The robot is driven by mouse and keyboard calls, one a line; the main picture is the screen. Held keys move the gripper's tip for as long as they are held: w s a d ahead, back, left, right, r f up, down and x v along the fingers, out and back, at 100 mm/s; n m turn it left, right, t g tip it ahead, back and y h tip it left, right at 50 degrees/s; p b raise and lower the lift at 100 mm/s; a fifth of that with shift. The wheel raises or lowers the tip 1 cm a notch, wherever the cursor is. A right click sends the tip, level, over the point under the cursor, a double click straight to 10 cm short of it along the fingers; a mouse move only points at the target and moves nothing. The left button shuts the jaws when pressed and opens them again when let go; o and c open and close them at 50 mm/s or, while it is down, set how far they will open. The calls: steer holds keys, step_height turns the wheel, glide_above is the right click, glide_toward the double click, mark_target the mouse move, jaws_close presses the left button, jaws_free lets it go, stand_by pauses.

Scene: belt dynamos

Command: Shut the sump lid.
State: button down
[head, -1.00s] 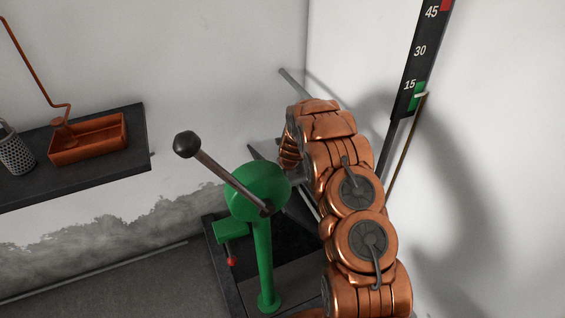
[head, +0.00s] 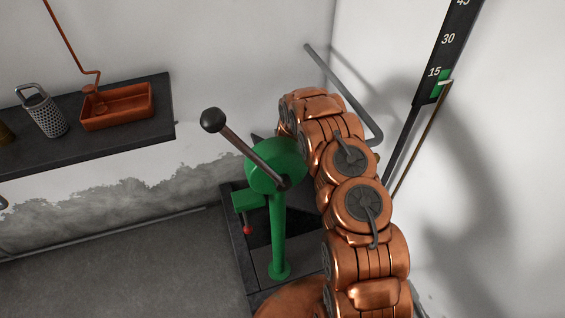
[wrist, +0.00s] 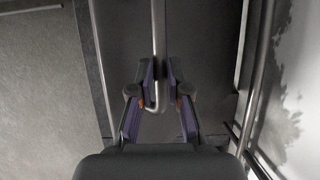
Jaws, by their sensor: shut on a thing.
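The sump lid (wrist: 205,45) seems to be the dark flat panel filling the middle of the wrist view. A bent metal bar (wrist: 159,30) runs along it. My gripper (wrist: 161,75) is shut on this bar, with a finger on each side near its bent end. In the head view my copper arm hides the gripper and most of the lid. Only a dark corner (head: 257,138) shows behind the green stand, and I cannot be sure it is the lid. A black opening (head: 257,230) shows in the floor frame below; the lid's exact angle is hidden.
A green stand (head: 277,235) with a black-knobbed lever (head: 213,120) rises close left of my arm. A grey rail (head: 345,90) runs behind the arm by the wall. A shelf (head: 60,160) holds an orange tray (head: 115,108) and a perforated cylinder (head: 45,115). Floor at left is clear.

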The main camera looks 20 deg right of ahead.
steer(key=shift+a+r, duration=0.1)
steer(key=shift+a, duration=0.1)
steer(key=c, duration=1.3)
jaws_free()
steer(key=shift+o, duration=0.8)
steer(key=shift+d, duration=0.15)
steer(key=v, duration=1.2)
